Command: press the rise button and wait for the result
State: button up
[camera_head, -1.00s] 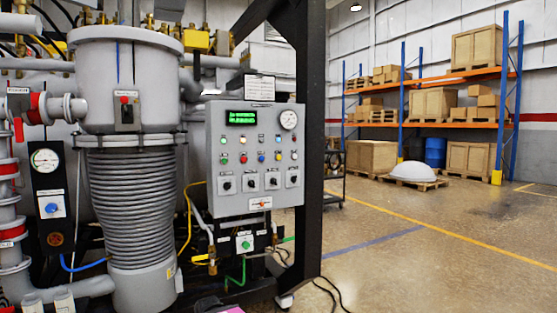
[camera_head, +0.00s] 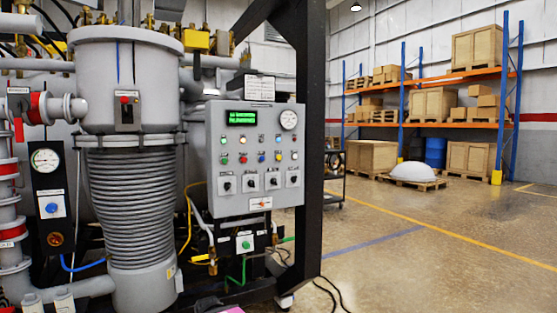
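The grey control panel (camera_head: 254,202) faces me on the furnace frame. It has a lit green display (camera_head: 242,118), a round gauge (camera_head: 288,119), rows of small coloured buttons or lamps, and several black rotary knobs. Below it is a small box with a green button (camera_head: 245,244). At left, a black panel (camera_head: 42,181) carries a gauge, a blue button (camera_head: 52,207) on a white plate, and an orange-red round button or lamp (camera_head: 55,239). The labels and display text are too small to read, so I cannot tell which is the rise button. My gripper is not in view.
The ribbed grey furnace column (camera_head: 130,210) stands between the black panel and the control panel. A black frame post (camera_head: 313,150) stands right of the control panel, with cables on the floor beside it. The floor at right is open, before a shelf rack (camera_head: 407,125) with crates.

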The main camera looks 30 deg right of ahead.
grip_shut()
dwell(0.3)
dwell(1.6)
